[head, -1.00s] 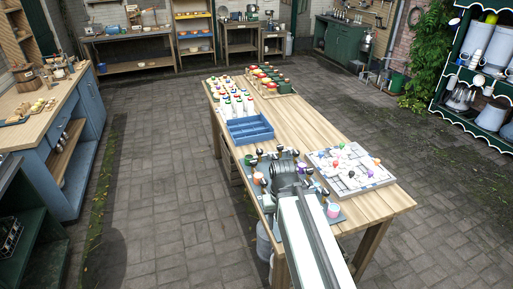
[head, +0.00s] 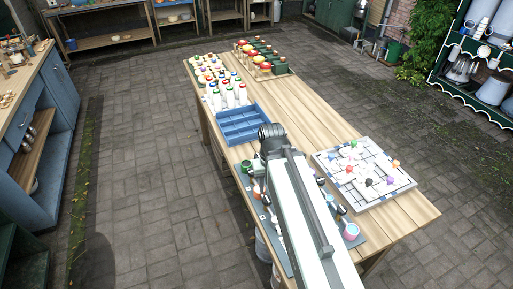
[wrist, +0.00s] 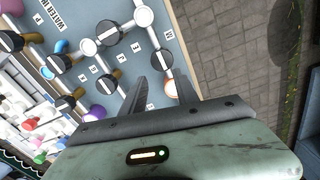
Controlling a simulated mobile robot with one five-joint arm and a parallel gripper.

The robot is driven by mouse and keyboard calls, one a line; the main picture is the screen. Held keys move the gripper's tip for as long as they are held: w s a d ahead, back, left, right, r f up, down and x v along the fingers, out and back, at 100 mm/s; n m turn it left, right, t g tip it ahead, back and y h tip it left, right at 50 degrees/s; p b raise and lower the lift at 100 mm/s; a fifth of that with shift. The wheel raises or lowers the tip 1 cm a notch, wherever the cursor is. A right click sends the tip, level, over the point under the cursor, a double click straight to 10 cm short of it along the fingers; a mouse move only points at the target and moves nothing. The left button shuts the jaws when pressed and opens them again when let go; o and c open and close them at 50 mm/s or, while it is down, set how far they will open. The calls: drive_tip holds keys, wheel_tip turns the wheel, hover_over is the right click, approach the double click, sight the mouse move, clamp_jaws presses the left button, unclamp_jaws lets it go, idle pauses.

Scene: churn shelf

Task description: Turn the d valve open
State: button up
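The valve board (wrist: 85,60) is a blue-grey panel with pale pipes, small letters and partly visible "WATER" lettering. Its valves are round knobs, several of them black with a white bar. I cannot tell for sure which one is marked d. In the head view the board (head: 268,228) is mostly hidden under my arm.
The wooden table (head: 310,118) carries a blue divided tray (head: 243,124), several bottles (head: 228,97) and a white board with coloured knobs (head: 365,171) right of my arm. Paving is open to the left.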

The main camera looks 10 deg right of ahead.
sight(259, 155)
drive_tip(key=o, duration=0.3)
drive_tip(key=shift+o, duration=0.7)
drive_tip(key=w+r+m+p, duration=0.1)
drive_tip(key=w+m, duration=0.2)
drive_tip(key=w, duration=0.3)
drive_tip(key=w+r+m+p, duration=0.1)
drive_tip(key=w+m, duration=0.3)
drive_tip(key=w, duration=0.3)
drive_tip(key=w+d+r+m+p, duration=0.1)
drive_tip(key=w+r+m+p, duration=0.1)
drive_tip(key=w, duration=0.5)
drive_tip(key=shift+w+r+m, duration=0.1)
drive_tip(key=shift+w+m, duration=0.1)
drive_tip(key=shift+m, duration=0.5)
drive_tip(key=shift+s+f+b, duration=0.15)
drive_tip(key=shift+f+b, duration=0.45)
drive_tip(key=shift+f, duration=0.05)
wheel_tip(259, 155, down, 7)
drive_tip(key=b, duration=0.6)
drive_tip(key=shift+a+b, duration=0.1)
drive_tip(key=shift+b, duration=0.3)
drive_tip(key=shift+r, duration=0.15)
